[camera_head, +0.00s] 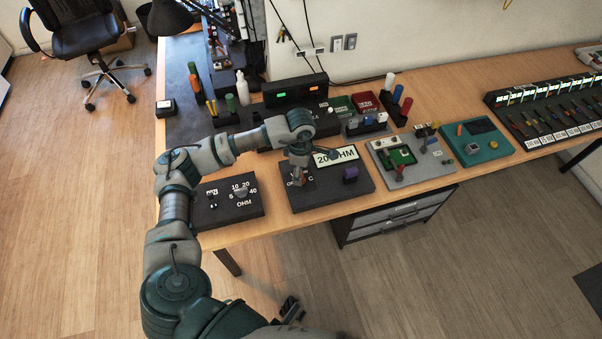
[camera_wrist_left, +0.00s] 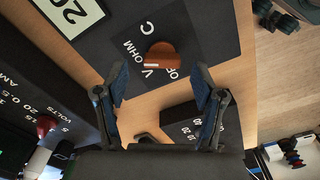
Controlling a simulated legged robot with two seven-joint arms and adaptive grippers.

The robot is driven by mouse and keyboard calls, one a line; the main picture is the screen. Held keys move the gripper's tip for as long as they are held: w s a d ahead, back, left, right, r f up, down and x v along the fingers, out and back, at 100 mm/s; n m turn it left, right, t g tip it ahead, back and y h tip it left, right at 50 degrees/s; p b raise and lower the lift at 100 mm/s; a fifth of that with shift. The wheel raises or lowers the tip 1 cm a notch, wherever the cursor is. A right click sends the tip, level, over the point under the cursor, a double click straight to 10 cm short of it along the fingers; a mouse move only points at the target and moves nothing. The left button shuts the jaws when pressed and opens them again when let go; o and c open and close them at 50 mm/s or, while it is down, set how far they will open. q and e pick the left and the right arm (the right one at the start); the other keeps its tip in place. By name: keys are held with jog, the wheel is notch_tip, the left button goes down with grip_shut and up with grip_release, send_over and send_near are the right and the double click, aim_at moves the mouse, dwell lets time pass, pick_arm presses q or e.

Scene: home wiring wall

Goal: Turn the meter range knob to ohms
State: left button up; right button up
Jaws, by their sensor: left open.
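The meter is a dark box (camera_head: 345,195) on the wooden bench, with a white display (camera_head: 335,157) reading 20 OHM. A purple block shows on its right side. In the left wrist view its brown-orange range knob (camera_wrist_left: 165,57) sits among the labels C, OHM, V and OFF. The knob's white mark is at its left end, close to the V label (camera_wrist_left: 147,73) and below OHM (camera_wrist_left: 132,49). My left gripper (camera_head: 299,178) is over the knob, which it mostly hides in the head view. In the left wrist view my left gripper (camera_wrist_left: 160,75) is open, its fingers apart on either side of the knob.
A second dark box (camera_head: 228,205) with a numbered OHM dial stands left of the meter. A grey board (camera_head: 410,160) and a teal box (camera_head: 475,143) stand to the right. A black panel with lit displays (camera_head: 295,91) is behind. The bench front edge is close below the meter.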

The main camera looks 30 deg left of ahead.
pick_arm(q)
notch_tip(320, 180, up, 10)
jog(key=shift+f, duration=0.15)
dwell(0.6)
